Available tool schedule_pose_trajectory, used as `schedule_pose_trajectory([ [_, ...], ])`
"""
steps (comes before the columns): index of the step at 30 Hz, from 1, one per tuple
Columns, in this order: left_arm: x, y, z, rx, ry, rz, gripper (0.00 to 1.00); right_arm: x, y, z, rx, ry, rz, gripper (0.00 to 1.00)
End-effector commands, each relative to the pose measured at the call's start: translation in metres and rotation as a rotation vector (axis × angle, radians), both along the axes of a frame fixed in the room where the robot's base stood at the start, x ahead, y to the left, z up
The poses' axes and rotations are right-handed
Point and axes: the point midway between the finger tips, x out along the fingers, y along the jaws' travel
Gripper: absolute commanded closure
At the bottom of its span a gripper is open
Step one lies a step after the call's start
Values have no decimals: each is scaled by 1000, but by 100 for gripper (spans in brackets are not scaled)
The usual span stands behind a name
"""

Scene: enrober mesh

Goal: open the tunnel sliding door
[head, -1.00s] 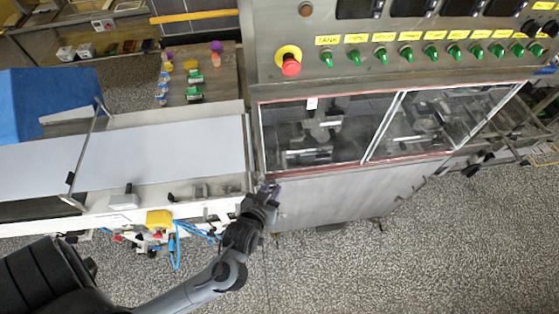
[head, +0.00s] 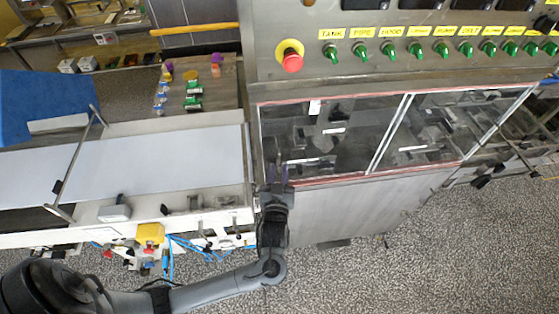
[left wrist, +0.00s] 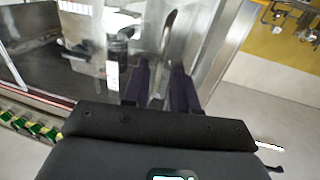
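The tunnel's front has clear sliding door panels, a left one (head: 350,118) and a right one (head: 465,112), with pale upright strips between them. Both look closed. My left gripper (head: 278,168) is at the lower left corner of the left panel. In the left wrist view my left gripper (left wrist: 160,68) has its two dark fingers apart. A curved upright metal bar (left wrist: 170,38), which looks like a handle, shows in line with the gap between them. I cannot tell whether the fingers touch it. The clear panel (left wrist: 75,50) lies left of the bar. My right gripper is out of view.
Above the doors is a control panel with a red emergency button (head: 291,58) and a row of green knobs (head: 387,51). A white conveyor belt (head: 160,165) lies to the left, with a yellow box (head: 150,233) under its edge. The floor in front is clear.

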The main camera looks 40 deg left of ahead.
Motion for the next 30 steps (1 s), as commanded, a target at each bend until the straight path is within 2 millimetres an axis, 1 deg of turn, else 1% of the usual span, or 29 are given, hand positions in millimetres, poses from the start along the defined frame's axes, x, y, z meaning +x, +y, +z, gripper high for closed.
schedule_pose_trajectory([
  [3,14,11,2,2,0,2,72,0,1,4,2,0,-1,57],
  [9,27,21,1,-1,0,1,72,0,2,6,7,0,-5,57],
  [14,31,24,0,-1,0,1,72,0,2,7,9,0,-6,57],
  [21,31,24,0,-2,1,1,72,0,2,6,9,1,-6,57],
  [25,31,24,0,-2,1,0,92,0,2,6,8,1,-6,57],
  [27,31,24,0,-2,1,0,100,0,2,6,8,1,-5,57],
  [30,31,24,0,-2,1,0,100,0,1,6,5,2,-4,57],
])
